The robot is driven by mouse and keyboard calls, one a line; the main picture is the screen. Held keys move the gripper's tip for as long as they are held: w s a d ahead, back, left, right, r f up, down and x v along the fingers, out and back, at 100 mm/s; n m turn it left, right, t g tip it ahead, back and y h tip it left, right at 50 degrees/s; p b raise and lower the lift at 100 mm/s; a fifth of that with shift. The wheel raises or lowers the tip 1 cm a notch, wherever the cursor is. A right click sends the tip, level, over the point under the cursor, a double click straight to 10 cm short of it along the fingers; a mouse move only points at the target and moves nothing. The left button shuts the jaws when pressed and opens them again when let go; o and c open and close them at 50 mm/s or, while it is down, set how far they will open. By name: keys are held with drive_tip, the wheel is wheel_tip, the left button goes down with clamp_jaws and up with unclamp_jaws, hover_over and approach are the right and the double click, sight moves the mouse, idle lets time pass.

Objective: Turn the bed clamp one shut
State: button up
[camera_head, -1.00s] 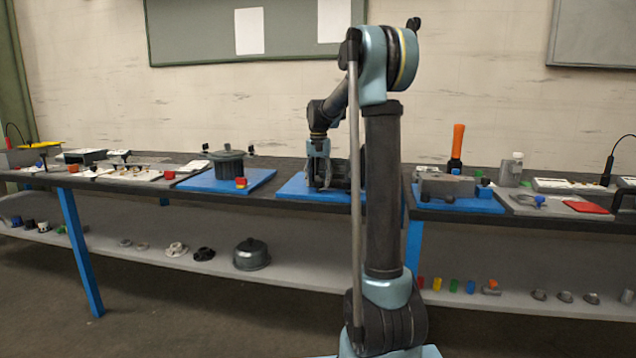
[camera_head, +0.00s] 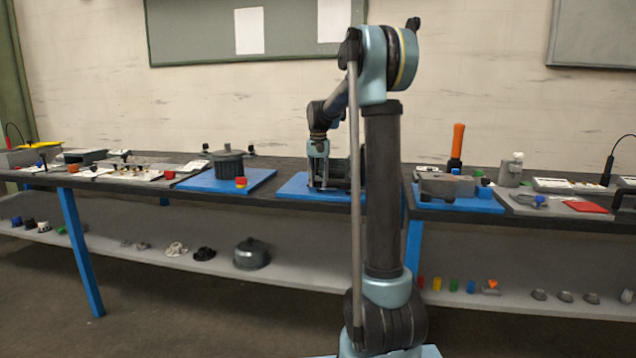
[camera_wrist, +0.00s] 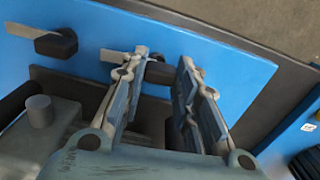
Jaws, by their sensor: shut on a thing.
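In the wrist view, my gripper (camera_wrist: 165,72) has its two fingers on either side of a black clamp knob (camera_wrist: 157,74), shut on it. A pale grey bar (camera_wrist: 115,55) sticks out from this knob to the left, past the left finger. A second black clamp knob (camera_wrist: 58,43) with a similar grey bar (camera_wrist: 20,30) stands apart at upper left. I cannot tell from labels which is bed clamp one. In the head view, my gripper (camera_head: 319,184) points down over the middle blue mat (camera_head: 297,187); the clamps are hidden or too small there.
A grey machine body with a round post (camera_wrist: 40,110) lies beside the left finger. A blue mat with a dark pot (camera_head: 228,165) stands left of my arm. A blue mat with a grey block (camera_head: 447,187) and an orange-handled tool (camera_head: 457,140) stand right of it.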

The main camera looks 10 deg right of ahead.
sight(319, 181)
drive_tip(key=n, duration=0.4)
drive_tip(key=shift+s, duration=0.1)
drive_tip(key=n, duration=0.4)
drive_tip(key=shift+n, duration=0.3)
drive_tip(key=n, duration=0.4)
drive_tip(key=shift+s+d, duration=0.1)
drive_tip(key=shift+s, duration=0.05)
drive_tip(key=shift+d+n, duration=0.1)
drive_tip(key=shift+n, duration=2.2)
drive_tip(key=o, duration=1.1)
drive_tip(key=shift+c, duration=0.2)
wheel_tip(319, 181, up, 12)
